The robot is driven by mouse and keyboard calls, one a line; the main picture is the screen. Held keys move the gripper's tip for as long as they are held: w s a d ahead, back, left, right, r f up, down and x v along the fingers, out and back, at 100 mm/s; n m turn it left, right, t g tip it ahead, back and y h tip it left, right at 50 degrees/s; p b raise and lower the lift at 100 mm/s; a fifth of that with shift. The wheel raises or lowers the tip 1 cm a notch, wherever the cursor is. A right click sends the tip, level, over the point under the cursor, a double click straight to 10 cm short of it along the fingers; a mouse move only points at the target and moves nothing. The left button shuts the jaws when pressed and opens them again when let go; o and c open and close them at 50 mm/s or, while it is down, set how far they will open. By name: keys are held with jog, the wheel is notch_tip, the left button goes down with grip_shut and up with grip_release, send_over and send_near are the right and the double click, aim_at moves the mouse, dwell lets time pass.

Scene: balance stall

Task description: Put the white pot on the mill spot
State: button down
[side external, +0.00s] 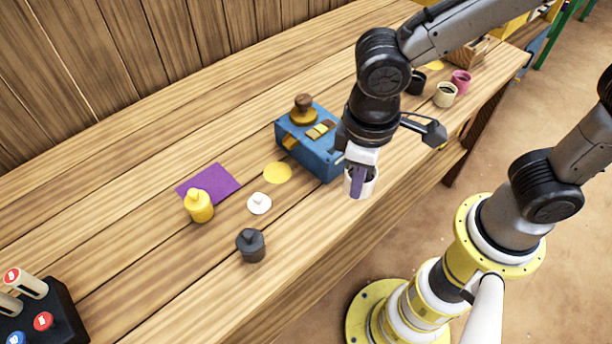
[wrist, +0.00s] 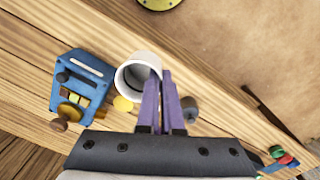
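The white pot (side external: 371,184) is at my gripper (side external: 358,183), near the front edge of the table and right of the blue mill (side external: 308,150). In the wrist view the white pot (wrist: 128,72) shows its open mouth. The purple fingers of my gripper (wrist: 162,76) are close together at its rim, apparently pinching the wall. Whether the pot's base touches the table is unclear. A flat yellow round spot (side external: 278,172) lies left of the mill, bare. In the wrist view, a yellow round (wrist: 123,104) shows partly beside the pot.
A white lid-like piece (side external: 259,204), a yellow lidded pot (side external: 199,207), a dark lidded pot (side external: 251,246) and a purple mat (side external: 212,183) are farther left. A cream cup (side external: 445,96) and a pink cup (side external: 461,81) stand at the far right. A button box (side external: 45,315) is at lower left.

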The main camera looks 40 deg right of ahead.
jog(key=w+a+f, duration=0.1)
jog(key=w, duration=0.9)
jog(key=w+a+f, duration=0.1)
jog(key=w+a, duration=0.1)
jog(key=w, duration=0.9)
jog(key=shift+m, duration=0.4)
jog(key=shift+w+d+f, duration=0.1)
jog(key=shift+d+f, duration=0.15)
jog(key=shift+f, duration=1.7)
jog(key=shift+w+d+f, duration=0.1)
jog(key=shift+d+f, duration=0.1)
jog(key=shift+f, duration=1.8)
jog(key=shift+d+f, duration=0.25)
jog(key=shift+f, duration=1.7)
jog(key=c, duration=1.5)
grip_release()
jog(key=shift+f, duration=0.2)
jog(key=o, duration=0.4)
